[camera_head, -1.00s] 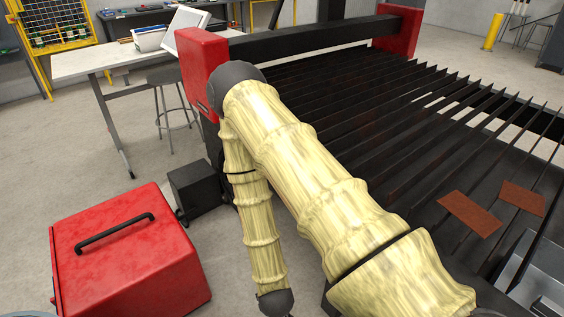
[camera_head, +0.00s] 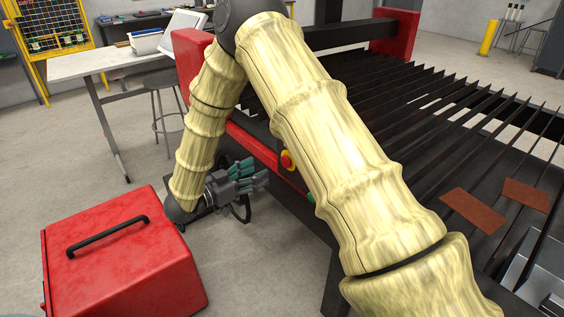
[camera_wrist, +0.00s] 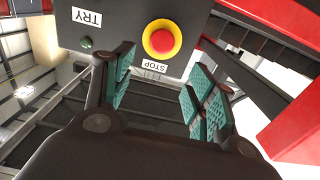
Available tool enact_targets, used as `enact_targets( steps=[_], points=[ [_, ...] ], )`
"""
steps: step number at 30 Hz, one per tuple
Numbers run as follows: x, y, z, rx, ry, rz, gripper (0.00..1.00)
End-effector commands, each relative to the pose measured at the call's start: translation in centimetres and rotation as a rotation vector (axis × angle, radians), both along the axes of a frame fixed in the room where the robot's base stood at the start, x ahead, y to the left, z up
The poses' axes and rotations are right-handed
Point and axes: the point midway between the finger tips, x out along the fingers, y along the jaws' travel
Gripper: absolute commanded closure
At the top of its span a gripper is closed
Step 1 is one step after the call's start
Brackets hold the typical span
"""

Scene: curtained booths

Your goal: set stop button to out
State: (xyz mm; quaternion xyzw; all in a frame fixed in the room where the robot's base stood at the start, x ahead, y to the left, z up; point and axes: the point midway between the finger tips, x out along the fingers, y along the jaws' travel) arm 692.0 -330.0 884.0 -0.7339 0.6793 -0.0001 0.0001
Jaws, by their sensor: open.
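The stop button (camera_head: 288,160) is a red round cap in a yellow ring on the dark side of the slatted machine. In the wrist view the stop button (camera_wrist: 162,39) is seen face on at the top, with a STOP label (camera_wrist: 155,66) beneath it, upside down. I cannot tell whether the cap is in or out. My gripper (camera_head: 254,172) is open and empty, its teal-padded fingers spread and pointing toward the machine's side, left of the button and apart from it. In the wrist view my gripper (camera_wrist: 160,85) has its fingers below the button's height.
A small dark green button (camera_wrist: 86,43) with a TRY label (camera_wrist: 86,17) is beside the stop button. The red box (camera_head: 125,262) stands on the floor at lower left. The slatted bed (camera_head: 400,105) and the white table (camera_head: 90,65) lie beyond my arm.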

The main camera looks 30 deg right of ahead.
Motion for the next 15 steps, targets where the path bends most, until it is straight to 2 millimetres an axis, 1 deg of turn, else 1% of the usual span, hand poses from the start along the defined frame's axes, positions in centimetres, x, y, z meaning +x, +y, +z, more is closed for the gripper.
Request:
enact_targets(
  steps=[5,15],
  points=[
    [0.1,-1.9,0.1,-0.001,0.0,-0.004,0.43],
    [0.5,-7.3,0.1,0.0,0.001,-0.001,0.43]
  ],
)
